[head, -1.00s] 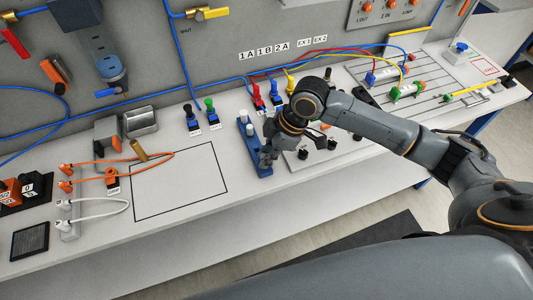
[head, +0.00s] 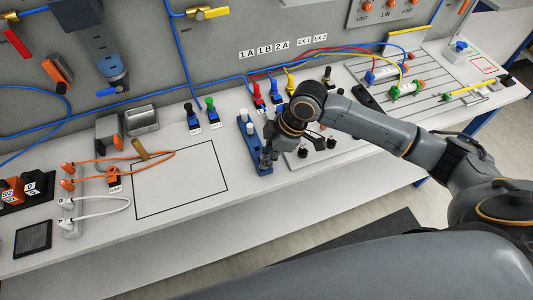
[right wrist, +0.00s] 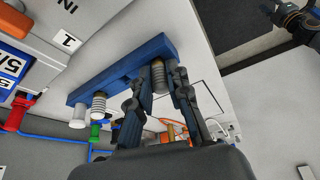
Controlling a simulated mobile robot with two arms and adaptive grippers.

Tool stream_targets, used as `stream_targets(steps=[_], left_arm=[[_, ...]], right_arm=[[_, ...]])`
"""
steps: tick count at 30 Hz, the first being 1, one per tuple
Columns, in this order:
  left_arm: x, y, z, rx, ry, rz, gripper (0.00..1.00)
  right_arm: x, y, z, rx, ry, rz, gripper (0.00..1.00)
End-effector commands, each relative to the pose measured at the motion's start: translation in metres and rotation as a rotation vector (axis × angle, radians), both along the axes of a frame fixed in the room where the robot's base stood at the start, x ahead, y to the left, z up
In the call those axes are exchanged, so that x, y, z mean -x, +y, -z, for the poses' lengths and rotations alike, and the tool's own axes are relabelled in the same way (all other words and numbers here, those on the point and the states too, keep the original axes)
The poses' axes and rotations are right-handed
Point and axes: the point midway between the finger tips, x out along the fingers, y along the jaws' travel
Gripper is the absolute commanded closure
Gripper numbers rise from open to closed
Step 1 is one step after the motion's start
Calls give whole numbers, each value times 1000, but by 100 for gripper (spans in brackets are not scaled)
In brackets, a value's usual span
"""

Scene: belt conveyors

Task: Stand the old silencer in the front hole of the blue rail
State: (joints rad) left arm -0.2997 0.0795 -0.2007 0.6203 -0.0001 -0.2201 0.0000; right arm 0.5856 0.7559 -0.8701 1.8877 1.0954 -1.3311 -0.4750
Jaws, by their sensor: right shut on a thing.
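The blue rail (head: 257,150) lies on the bench, front end towards me; it also shows in the right wrist view (right wrist: 120,68). Two pale silencers stand in its rear part, a smooth white one (right wrist: 79,114) and a ribbed one (right wrist: 99,104). My right gripper (head: 268,158) is over the front end. In the right wrist view, its fingers (right wrist: 164,95) are shut on a tan, ribbed old silencer (right wrist: 158,76). That silencer is in line with the rail's front end and appears to meet it; I cannot tell how deep it sits.
A framed blank area (head: 180,180) lies left of the rail. Blue and green push-in fittings (head: 212,115) stand behind it. Black knobs (head: 331,143) are close to the right of my gripper. A brass cylinder (head: 140,149) is by the orange cable.

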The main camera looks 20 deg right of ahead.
Motion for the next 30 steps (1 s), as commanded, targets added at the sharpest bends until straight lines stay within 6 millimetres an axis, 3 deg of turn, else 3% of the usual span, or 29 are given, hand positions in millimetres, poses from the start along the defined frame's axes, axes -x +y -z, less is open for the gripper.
stream_targets(steps=[4, 5, 8, 15, 18, 30], left_arm=[[0, 0, 0, 0, 0, 0, 58], [0, 0, 0, 0, 0, 0, 58], [0, 0, 0, -1, 0, 0, 58], [0, 1, 0, -1, 0, 0, 58], [0, 1, 0, -1, 0, 0, 58], [0, 1, -4, -1, 0, -1, 58]], right_arm=[[0, 0, 0, -1, 0, 0, 100], [0, 0, 0, -1, 0, 0, 79], [0, 0, 0, -1, 0, 0, 58], [0, 0, 0, -1, 0, 0, 56], [0, 0, 0, -1, 0, 0, 37], [0, 0, -4, -1, -1, 0, 37]])
